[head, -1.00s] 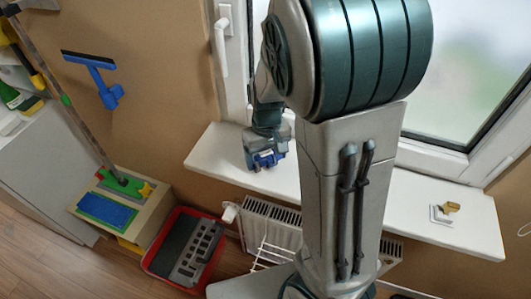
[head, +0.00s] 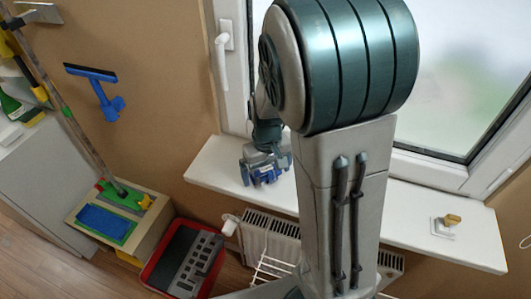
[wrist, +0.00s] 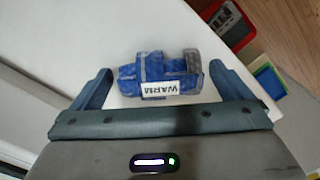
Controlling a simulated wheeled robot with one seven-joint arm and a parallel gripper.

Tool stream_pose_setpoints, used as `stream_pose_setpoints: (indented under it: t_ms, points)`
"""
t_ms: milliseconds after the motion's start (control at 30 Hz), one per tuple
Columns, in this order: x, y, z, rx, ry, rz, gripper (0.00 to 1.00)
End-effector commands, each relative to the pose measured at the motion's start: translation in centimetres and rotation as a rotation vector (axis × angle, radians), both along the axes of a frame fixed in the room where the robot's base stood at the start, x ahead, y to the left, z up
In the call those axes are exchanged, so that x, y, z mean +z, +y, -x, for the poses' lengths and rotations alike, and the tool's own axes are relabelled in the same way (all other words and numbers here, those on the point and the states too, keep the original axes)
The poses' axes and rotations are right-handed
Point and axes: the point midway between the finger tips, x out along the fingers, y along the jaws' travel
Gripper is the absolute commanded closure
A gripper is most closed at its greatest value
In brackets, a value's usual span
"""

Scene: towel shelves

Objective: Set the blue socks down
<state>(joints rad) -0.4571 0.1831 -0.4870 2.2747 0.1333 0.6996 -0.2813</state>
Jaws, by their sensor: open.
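My gripper (wrist: 160,88) is open, with one finger on each side of the socks and visible gaps between. In the head view my gripper (head: 266,168) is low over the left part of the windowsill (head: 208,166), with the blue socks (head: 266,177) partly hidden beneath it.
A window handle (head: 222,50) is behind my gripper to the left. Below are a radiator (head: 270,232), a red crate (head: 152,268) and a box with a blue pad (head: 104,222). A squeegee (head: 100,90) hangs on the wall.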

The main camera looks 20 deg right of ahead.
Motion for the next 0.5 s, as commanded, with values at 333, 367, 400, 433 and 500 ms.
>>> stream_pose_setpoints:
  t_ms: [333, 367, 400, 433, 500]
  points:
    - [6.9, 0.0, -0.2, 0.001, -0.009, -0.001, 0.02]
    - [7.6, 0.0, -0.2, 0.001, -0.008, -0.001, 0.02]
    - [8.4, 0.0, -0.2, 0.002, -0.008, -0.001, 0.02]
    - [8.9, 0.0, -0.1, 0.001, -0.008, -0.001, 0.02]
    - [10.0, 0.0, -0.2, 0.001, -0.006, 0.0, 0.02]
